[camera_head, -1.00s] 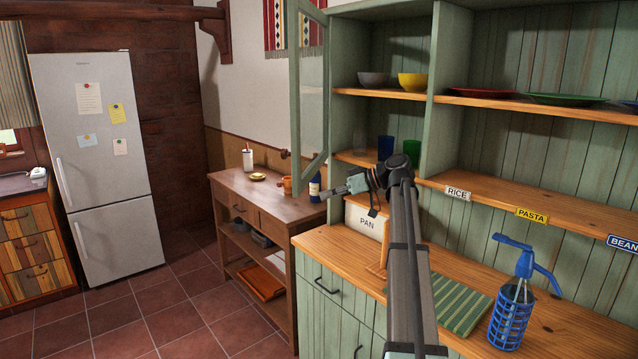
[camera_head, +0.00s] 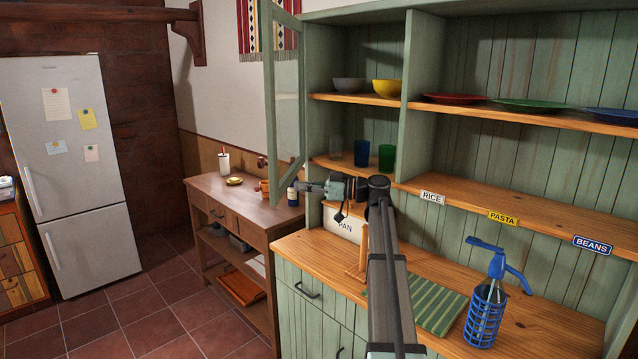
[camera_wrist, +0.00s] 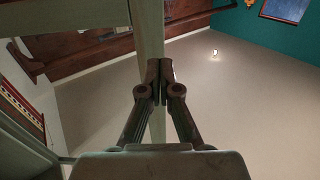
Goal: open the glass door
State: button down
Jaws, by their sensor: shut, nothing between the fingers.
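The glass door (camera_head: 269,110) is a green-framed pane on the left side of the green cabinet. It stands swung out from the cabinet front, with the left shelves uncovered. My gripper (camera_head: 303,187) is by the door's lower end, in front of the cabinet's left section. Its fingers are together with nothing between them. In the wrist view my gripper (camera_wrist: 160,68) overlaps a pale green frame bar, likely of the glass door (camera_wrist: 148,35). I cannot tell whether the fingers touch it.
Glasses (camera_head: 387,157) and bowls (camera_head: 387,87) stand on the left shelves. A PAN box (camera_head: 342,226), a striped green cloth (camera_head: 436,304) and a blue siphon bottle (camera_head: 487,310) are on the counter. A wooden side table (camera_head: 240,198) stands left; the tiled floor before it is clear.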

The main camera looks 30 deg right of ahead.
aim_at(276, 185)
jog(key=p+x, duration=0.1)
jog(key=x, duration=0.3)
jog(key=shift+w+a+r+p, duration=0.1)
jog(key=shift+w+a+p, duration=0.2)
jog(key=shift+p, duration=0.1)
jog(key=shift+w+a, duration=0.2)
jog(key=shift+a, duration=0.05)
